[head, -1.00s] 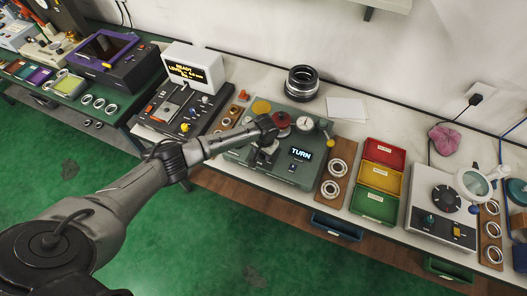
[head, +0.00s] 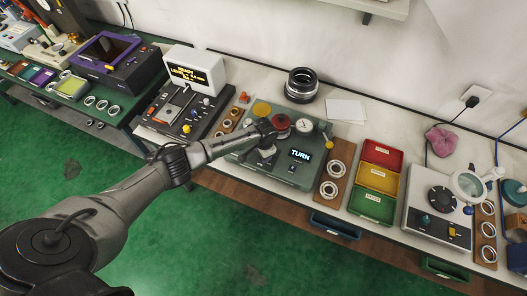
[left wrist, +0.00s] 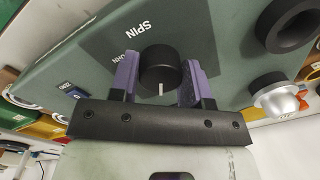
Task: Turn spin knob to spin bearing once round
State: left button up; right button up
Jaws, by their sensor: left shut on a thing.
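The spin knob (left wrist: 160,70) is a round black knob with a white line, on a grey-green panel marked SPIN. In the left wrist view its white line points down toward my gripper's palm. My left gripper (left wrist: 158,82) has its purple fingers on both sides of the knob and is shut on it. I cannot make out a bearing mounted on the machine. My right gripper is not in view.
A red-topped part (head: 281,121) and a white dial (head: 304,126) are close beside the gripper. Bearing rings lie on a wooden board (head: 338,168) to the right, beside red, yellow and green bins (head: 382,153). A control box (head: 183,110) stands to the left.

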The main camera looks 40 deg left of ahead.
pick_arm(q)
jog(key=m, duration=0.4)
jog(key=shift+m+p, duration=0.3)
jog(key=shift+p, duration=0.1)
jog(key=m, duration=0.4)
jog(key=shift+m, duration=0.3)
jog(key=m, duration=0.4)
jog(key=shift+w+m+h+b, duration=0.1)
jog(key=shift+m+h+b, duration=0.2)
jog(key=shift+b, duration=0.05)
jog(key=m+b, duration=0.1)
jog(key=m, duration=0.4)
jog(key=shift+m, duration=0.3)
jog(key=o, duration=0.9)
jog(key=shift+a+r, duration=0.1)
